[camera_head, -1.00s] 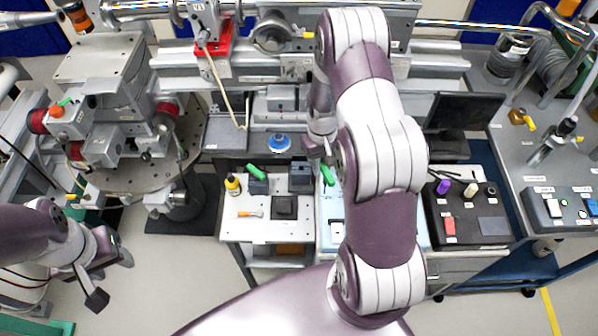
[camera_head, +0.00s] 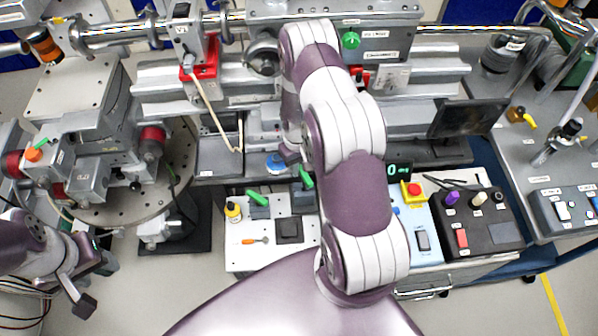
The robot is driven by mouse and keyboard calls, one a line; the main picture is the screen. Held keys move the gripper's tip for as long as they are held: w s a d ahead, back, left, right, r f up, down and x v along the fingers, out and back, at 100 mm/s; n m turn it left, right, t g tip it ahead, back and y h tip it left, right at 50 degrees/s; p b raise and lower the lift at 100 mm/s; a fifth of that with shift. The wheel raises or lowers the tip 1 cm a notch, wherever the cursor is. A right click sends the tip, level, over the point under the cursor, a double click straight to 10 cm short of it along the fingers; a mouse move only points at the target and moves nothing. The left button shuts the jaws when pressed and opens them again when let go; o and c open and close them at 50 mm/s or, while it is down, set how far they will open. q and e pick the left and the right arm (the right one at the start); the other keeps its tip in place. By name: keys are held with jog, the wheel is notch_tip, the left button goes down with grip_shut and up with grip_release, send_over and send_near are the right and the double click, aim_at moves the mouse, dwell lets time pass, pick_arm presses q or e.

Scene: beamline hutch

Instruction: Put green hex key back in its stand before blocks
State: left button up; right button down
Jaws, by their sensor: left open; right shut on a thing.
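A green-handled hex key (camera_head: 307,180) is at my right gripper (camera_head: 292,157), which is shut on it. My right arm hides much of the grip, and the key's shaft cannot be made out. A dark grey block (camera_head: 303,203), seemingly a stand, is just below the key in the picture; I cannot tell whether they touch. Another green handle (camera_head: 258,197) sits at a second dark grey block (camera_head: 259,211) to the left. My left gripper (camera_head: 80,290) is open and empty at the lower left, away from the bench.
The white bench top (camera_head: 240,262) also bears a yellow bottle (camera_head: 233,211), an orange-handled tool (camera_head: 255,241) and a black square block (camera_head: 289,230). A blue round thing (camera_head: 277,163) is behind. A control box with a red button (camera_head: 413,191) is on the right.

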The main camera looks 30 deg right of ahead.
notch_tip(320, 180, down, 4)
jog(key=shift+w+r, duration=0.1)
jog(key=shift+r, duration=0.1)
jog(key=c, duration=1.3)
grip_release()
jog(key=o, duration=0.3)
pick_arm(q)
jog(key=shift+w+r, duration=0.15)
jog(key=shift+w, duration=0.1)
